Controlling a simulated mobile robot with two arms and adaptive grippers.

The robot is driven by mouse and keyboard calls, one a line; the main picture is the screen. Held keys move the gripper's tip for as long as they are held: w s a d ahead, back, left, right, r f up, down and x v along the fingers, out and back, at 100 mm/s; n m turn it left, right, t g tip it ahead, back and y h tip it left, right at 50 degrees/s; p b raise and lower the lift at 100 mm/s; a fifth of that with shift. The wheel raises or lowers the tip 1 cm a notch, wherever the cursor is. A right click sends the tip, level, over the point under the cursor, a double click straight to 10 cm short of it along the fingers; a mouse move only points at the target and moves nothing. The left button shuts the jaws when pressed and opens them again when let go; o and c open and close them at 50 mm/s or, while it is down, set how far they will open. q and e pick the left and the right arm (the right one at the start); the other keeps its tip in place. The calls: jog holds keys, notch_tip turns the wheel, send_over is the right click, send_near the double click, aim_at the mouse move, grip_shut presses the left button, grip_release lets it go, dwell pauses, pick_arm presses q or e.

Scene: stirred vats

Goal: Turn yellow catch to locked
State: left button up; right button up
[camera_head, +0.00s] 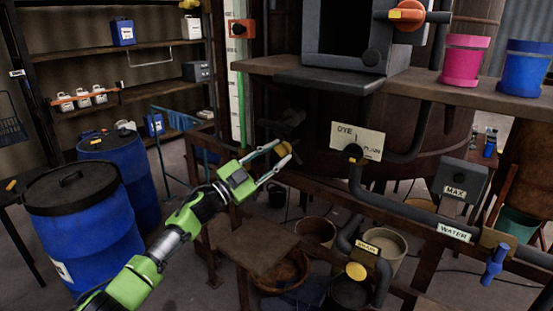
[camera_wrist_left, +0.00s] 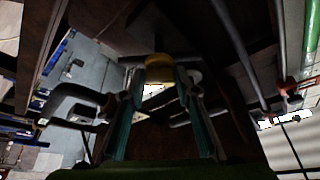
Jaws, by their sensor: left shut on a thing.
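The yellow catch (camera_head: 285,148) is a small yellow piece below the dark bench, left of the white DYE sign. My left gripper (camera_head: 281,153) reaches it from the lower left, with one finger above it and one below. The gripper is shut on the catch. In the left wrist view the yellow catch (camera_wrist_left: 158,60) shows between the tips of the gripper (camera_wrist_left: 159,75). The catch's mounting and any locked marking are hidden or too dark to read. My right gripper is not in view.
A DYE sign (camera_head: 358,141) with a dark knob and pipe stands right of the catch. A yellow-knobbed drain valve (camera_head: 356,271) is lower down. A blue WATER valve handle (camera_head: 493,268) is at right. Pink (camera_head: 465,62) and blue (camera_head: 524,70) pots stand on the bench. Blue drums (camera_head: 85,235) are at left.

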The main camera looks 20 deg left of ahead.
pick_arm(q)
jog(key=m+g, duration=0.1)
jog(key=m, duration=0.1)
jog(key=m+g, duration=0.1)
jog(key=m, duration=0.2)
jog(key=shift+a+r+m+h, duration=0.15)
jog(key=shift+m+h, duration=0.15)
jog(key=m+g+p, duration=0.1)
jog(key=m+g, duration=0.1)
jog(key=m, duration=0.2)
jog(key=shift+m, duration=0.3)
jog(key=shift+m+p, duration=0.3)
jog(key=shift+m, duration=0.2)
jog(key=o, duration=1.1)
jog(key=shift+y, duration=0.4)
jog(key=v, duration=1.2)
jog(key=shift+r, duration=0.1)
